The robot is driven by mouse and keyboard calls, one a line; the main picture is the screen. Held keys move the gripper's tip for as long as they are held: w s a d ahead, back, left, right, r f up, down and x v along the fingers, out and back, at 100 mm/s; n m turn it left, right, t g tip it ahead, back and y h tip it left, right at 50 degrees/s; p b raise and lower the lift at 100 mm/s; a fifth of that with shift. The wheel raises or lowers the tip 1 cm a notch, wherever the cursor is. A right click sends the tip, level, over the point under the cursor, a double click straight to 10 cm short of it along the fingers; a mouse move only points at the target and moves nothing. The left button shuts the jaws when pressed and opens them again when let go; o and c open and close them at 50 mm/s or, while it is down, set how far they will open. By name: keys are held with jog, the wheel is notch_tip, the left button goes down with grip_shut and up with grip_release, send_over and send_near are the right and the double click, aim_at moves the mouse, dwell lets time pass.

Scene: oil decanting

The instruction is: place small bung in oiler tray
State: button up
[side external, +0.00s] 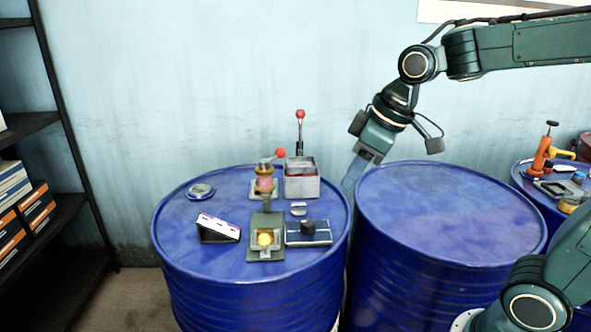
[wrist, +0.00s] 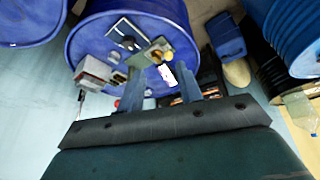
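Several small fittings stand on the left blue drum, and I cannot tell for certain which is the small bung or the oiler tray. A yellow round piece (side external: 265,239) sits on an olive tray (side external: 266,220); this tray also shows in the wrist view (wrist: 147,55). Right of it is a blue-grey tray (side external: 293,240) with a dark round knob (side external: 308,227). A small grey piece (side external: 298,209) lies behind that. A round metal cap (side external: 200,191) lies at the left. My gripper (side external: 351,184) hangs above the gap between the drums. Its fingers (wrist: 159,88) are apart and empty.
A grey box with a red-knobbed lever (side external: 301,186) and a brass-and-red pump (side external: 264,181) stand at the back. A white-topped dark block (side external: 219,228) is front left. The middle drum (side external: 445,210) is bare. An orange oil can (side external: 542,155) stands far right.

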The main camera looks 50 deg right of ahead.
jog(key=s+d+f+m+t+h, duration=0.1)
jog(key=s+m, duration=0.3)
jog(key=s, duration=0.9)
jog(key=shift+s+d+f, duration=0.15)
jog(key=shift+s+f, duration=0.05)
jog(key=shift+s, duration=0.2)
